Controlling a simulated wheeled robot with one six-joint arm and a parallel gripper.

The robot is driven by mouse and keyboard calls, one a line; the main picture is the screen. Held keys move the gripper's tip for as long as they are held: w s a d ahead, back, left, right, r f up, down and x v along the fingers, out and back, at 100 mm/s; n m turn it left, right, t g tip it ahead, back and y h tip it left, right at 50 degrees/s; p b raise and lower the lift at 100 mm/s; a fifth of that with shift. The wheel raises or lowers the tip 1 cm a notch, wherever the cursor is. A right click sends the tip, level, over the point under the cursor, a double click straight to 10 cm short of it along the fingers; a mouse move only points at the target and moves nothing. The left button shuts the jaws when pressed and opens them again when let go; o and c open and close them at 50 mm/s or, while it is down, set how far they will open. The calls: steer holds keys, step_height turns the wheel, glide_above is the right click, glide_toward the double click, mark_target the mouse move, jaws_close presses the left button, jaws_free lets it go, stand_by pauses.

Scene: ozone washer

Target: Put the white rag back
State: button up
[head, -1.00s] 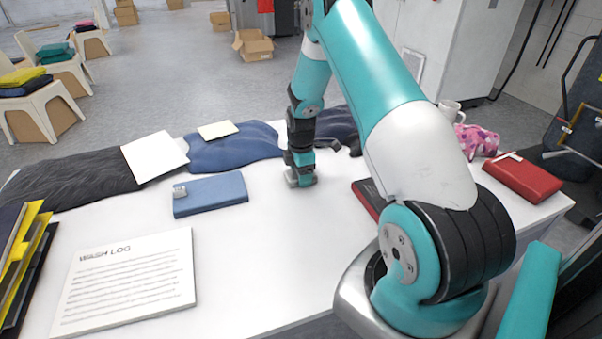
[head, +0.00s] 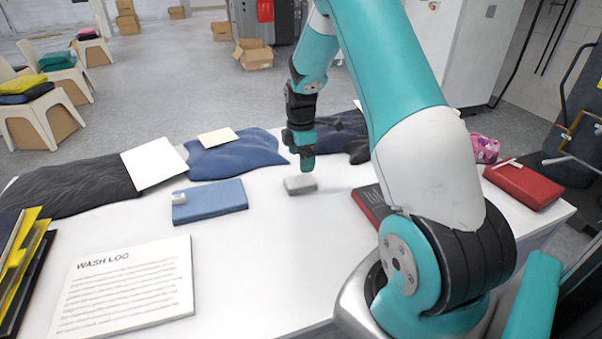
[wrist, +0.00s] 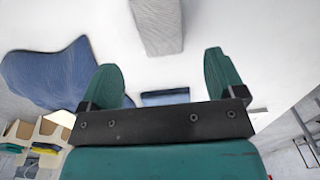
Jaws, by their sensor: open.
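The white rag (head: 300,185) is a small folded, pale grey-white block lying flat on the middle of the white table. In the wrist view it shows as a ribbed pale block (wrist: 158,27), ahead of the fingertips and cut off by the top edge. My gripper (head: 307,164) is just above and behind the rag in the head view. In the wrist view my gripper (wrist: 164,75) has its two green fingers spread wide with nothing between them. The rag appears apart from the fingers.
A blue folded cloth (head: 212,203) with a small pale tag lies left of the rag. A dark red-edged book (head: 372,203) lies right, partly behind my arm. Crumpled blue cloth (head: 235,156) lies along the back edge. The wash log (head: 125,285) is front left; table around the rag is clear.

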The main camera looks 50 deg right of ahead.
steer(key=s+a+r+m+t+y, duration=0.1)
steer(key=s+a+r, duration=0.1)
steer(key=a+r, duration=0.65)
steer(key=s+a+r+m+y, duration=0.1)
steer(key=s+a+r, duration=0.35)
steer(key=a, duration=0.75)
steer(key=s+a+r+m+y, duration=0.1)
steer(key=s+a+r+m, duration=0.1)
steer(key=s+a, duration=0.5)
steer(key=s+a+r+m+g+y, duration=0.1)
steer(key=s+a+r, duration=0.3)
steer(key=s+a, duration=0.4)
steer(key=s, duration=0.3)
steer(key=shift+s+a+r+m, duration=0.2)
steer(key=shift+a+m, duration=0.05)
steer(key=shift+m, duration=0.15)
